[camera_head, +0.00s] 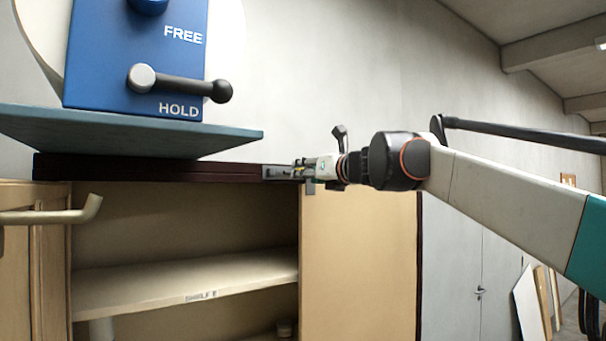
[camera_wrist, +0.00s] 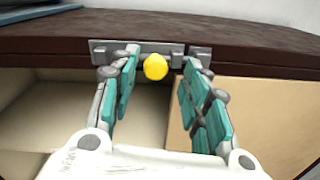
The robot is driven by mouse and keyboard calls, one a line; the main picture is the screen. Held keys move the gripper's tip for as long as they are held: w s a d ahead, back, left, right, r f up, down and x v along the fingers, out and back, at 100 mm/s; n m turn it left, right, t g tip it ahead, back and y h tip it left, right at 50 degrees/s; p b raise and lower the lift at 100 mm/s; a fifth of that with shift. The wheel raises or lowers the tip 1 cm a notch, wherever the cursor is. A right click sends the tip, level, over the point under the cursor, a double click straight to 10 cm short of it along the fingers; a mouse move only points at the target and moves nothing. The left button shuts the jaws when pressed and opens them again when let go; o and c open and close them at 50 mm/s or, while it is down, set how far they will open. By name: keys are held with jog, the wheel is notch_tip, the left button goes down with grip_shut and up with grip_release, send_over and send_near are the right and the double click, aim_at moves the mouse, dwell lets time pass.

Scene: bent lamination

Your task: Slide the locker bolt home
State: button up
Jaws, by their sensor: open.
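The locker bolt (camera_wrist: 108,48) is a grey metal plate with a round yellow knob (camera_wrist: 155,67), on the dark top rail of the locker. A small grey bracket (camera_wrist: 200,54) sits to the right of the knob. In the head view the bolt's plate (camera_head: 280,172) shows at the rail's right part, just left of my gripper (camera_head: 304,170). In the wrist view my gripper (camera_wrist: 160,66) is open, with one teal-padded finger left of the knob and the other right of it. Both appear apart from the knob. The bar behind the knob is partly hidden by the fingers.
The locker's left bay is open, with a shelf (camera_head: 185,288); a tan panel (camera_head: 358,260) covers the right. A blue box (camera_head: 125,60) marked FREE and HOLD, with a black lever (camera_head: 190,87), stands above on a blue-grey board (camera_head: 110,132). A beige handle (camera_head: 50,215) juts at left.

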jog(key=v, duration=0.8)
jog(key=shift+s, duration=0.15)
jog(key=shift+d, duration=0.1)
